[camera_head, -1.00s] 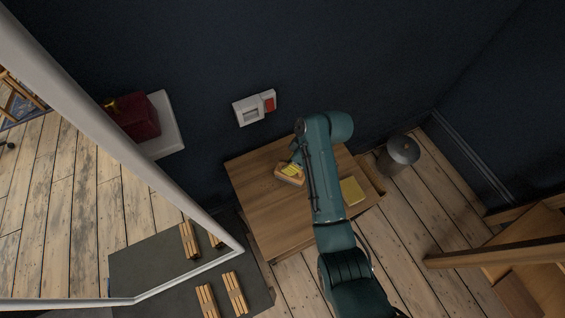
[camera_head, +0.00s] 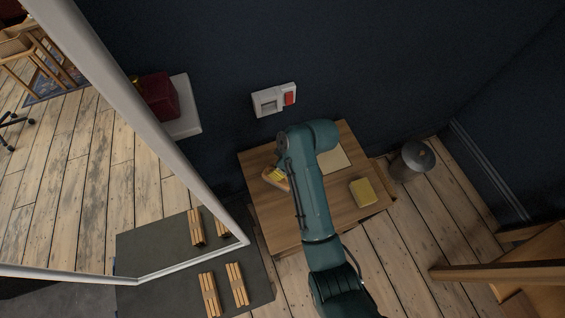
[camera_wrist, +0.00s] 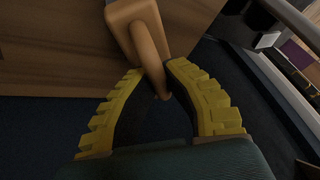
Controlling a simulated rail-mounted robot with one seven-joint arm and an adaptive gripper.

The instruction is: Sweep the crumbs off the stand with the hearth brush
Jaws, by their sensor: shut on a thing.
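The wooden stand (camera_head: 268,212) is against the dark wall in the head view, and its brown surface (camera_wrist: 50,50) fills the upper left of the wrist view. My gripper (camera_head: 277,174) is over the stand's left part. In the wrist view its yellow ridged fingers (camera_wrist: 165,80) are shut on the tan handle of the hearth brush (camera_wrist: 150,50). The brush's tan block (camera_wrist: 122,14) reaches out of the top of that view. In the head view the brush (camera_head: 284,185) shows beside the fingers; its bristles are hidden. I cannot make out crumbs now.
A yellow block (camera_head: 362,193) and a pale sheet (camera_head: 334,161) are on the stand, right of my arm. A grey bin (camera_head: 414,160) stands on the floor to the right. A white wall fixture (camera_head: 268,101) is above the stand. A dark mat (camera_head: 150,250) lies lower left.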

